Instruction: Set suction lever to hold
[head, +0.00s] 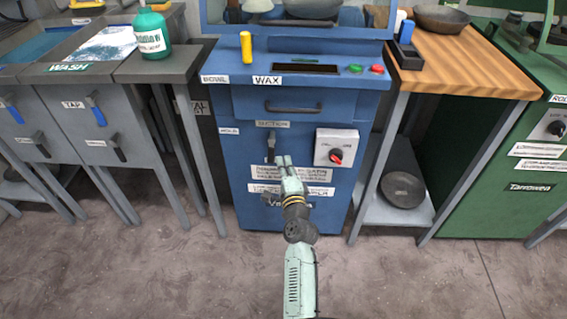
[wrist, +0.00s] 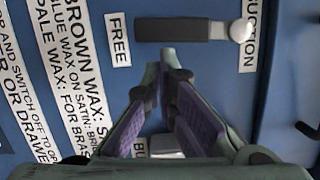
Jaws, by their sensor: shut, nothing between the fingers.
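The suction lever (head: 271,146) is a small dark handle on the blue cabinet's front, below the "SUCTION" label (head: 272,124), and stands roughly upright in the head view. In the wrist view, the lever (wrist: 180,29) lies across the top, its pale round end (wrist: 240,30) beside the "SUCTION" label (wrist: 247,45) and its other end near a "FREE" label (wrist: 118,40). My gripper (head: 284,160) is shut and empty, close below the lever. In the wrist view, the fingertips (wrist: 167,56) come near its lower edge; contact is unclear. I cannot read a "hold" label.
A white switch box with a red knob (head: 336,148) is right of the lever. A drawer handle (head: 293,108) is above. Text labels (wrist: 70,75) cover the panel beside my fingers. A wooden-topped bench (head: 465,62) stands to the right and a grey cabinet (head: 90,115) to the left.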

